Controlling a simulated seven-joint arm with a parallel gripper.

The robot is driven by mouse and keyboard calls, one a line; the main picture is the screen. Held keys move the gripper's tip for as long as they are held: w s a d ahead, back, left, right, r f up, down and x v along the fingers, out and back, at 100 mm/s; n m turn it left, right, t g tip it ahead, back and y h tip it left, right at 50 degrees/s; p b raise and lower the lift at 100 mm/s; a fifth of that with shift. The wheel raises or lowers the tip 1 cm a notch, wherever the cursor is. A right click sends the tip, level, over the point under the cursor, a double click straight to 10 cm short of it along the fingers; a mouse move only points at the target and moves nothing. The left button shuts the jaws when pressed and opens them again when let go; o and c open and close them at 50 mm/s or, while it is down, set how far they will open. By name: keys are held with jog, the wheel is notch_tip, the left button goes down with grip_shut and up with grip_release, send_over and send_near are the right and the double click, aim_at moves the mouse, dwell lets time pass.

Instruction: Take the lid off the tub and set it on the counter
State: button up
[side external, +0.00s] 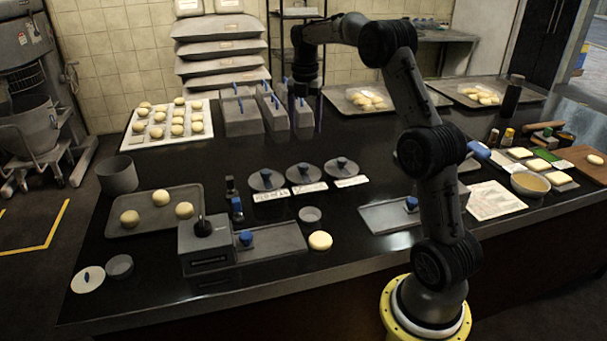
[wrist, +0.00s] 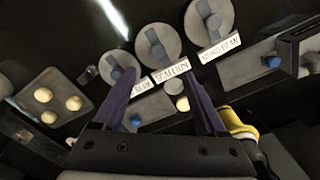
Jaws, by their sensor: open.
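Three round grey lids with blue grips lie in a row mid-counter, each with a white label in front: a left lid (side external: 267,180), a middle lid (side external: 304,178) and a right lid (side external: 341,168). The wrist view shows the left (wrist: 110,72), middle (wrist: 158,45) and right (wrist: 209,18) lids; two labels read "SCALLION" and "MUNG BEAN". Any tubs beneath are hidden. A small grey tub (side external: 119,266) stands front left beside a pale disc with a blue knob (side external: 88,279). My gripper (side external: 303,108) is open, empty and points down above the counter (side external: 340,262), behind the lids in the side view.
A tray of dough balls (side external: 130,234) and a grey box with a black knob (side external: 205,245) stand left. A small grey cup (side external: 310,214) and a bun (side external: 320,240) sit before the lids. Grey bins (side external: 242,125) with blue handles stand behind. A bowl (side external: 528,184) stands right.

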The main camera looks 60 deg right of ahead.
aim_at(303, 165)
notch_tip(303, 165, down, 13)
jog(key=shift+w+a+f, duration=0.1)
jog(key=shift+w+f, duration=0.05)
grip_shut()
dwell(0.8)
